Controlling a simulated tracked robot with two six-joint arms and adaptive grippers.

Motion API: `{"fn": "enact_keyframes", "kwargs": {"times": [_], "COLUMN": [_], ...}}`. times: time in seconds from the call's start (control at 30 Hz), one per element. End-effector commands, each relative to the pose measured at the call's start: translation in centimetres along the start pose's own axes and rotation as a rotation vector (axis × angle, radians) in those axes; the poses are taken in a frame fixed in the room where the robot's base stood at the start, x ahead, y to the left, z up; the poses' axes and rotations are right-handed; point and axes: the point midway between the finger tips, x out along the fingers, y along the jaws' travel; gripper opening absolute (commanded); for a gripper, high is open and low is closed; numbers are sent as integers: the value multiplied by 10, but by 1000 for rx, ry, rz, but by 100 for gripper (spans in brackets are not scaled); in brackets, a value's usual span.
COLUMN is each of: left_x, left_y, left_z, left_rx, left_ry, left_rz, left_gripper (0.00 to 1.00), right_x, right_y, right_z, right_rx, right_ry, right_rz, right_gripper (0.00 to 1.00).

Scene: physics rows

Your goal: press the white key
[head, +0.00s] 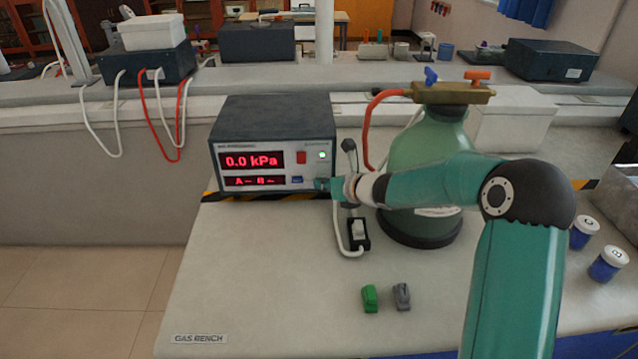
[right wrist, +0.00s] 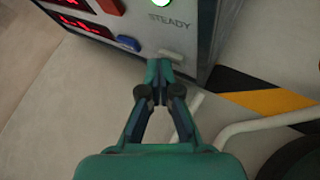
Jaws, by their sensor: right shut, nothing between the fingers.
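The pressure meter (head: 272,150) stands on the bench, its display reading 0.0 kPa over "A- B-". In the right wrist view a pale, whitish key (right wrist: 172,56) sits low on its front, below the word STEADY and right of a blue key (right wrist: 128,43). In the head view my right gripper hides the whitish key; the blue key shows there too (head: 297,180). My right gripper (right wrist: 158,68) is shut and empty, its tips just below and left of the whitish key in the wrist view. I cannot tell whether they touch it. My left gripper is out of view.
A red button (head: 301,157) and lit green lamp (head: 322,155) are higher on the meter. A green gas cylinder (head: 425,150) stands right of it, with a switched socket (head: 358,232) between. Green (head: 370,298) and grey (head: 402,296) clips lie in front. The bench's front left is clear.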

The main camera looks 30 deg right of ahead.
Motion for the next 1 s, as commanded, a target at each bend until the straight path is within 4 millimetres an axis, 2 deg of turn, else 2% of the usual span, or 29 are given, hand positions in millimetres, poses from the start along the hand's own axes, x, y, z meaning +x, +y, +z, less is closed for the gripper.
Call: {"fn": "enact_keyframes", "kwargs": {"times": [0.13,0.57,1.0], "left_x": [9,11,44], "left_y": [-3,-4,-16], "left_z": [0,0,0], "left_rx": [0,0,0], "left_ry": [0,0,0], "left_rz": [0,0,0], "left_gripper": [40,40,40], "right_x": [-4,-6,-33], "right_y": [4,5,24], "right_z": [-6,-9,-31], "right_rx": [0,0,-1], "right_ry": [2,7,7], "right_rz": [1,-1,-1], "right_gripper": [0,0,0]}}
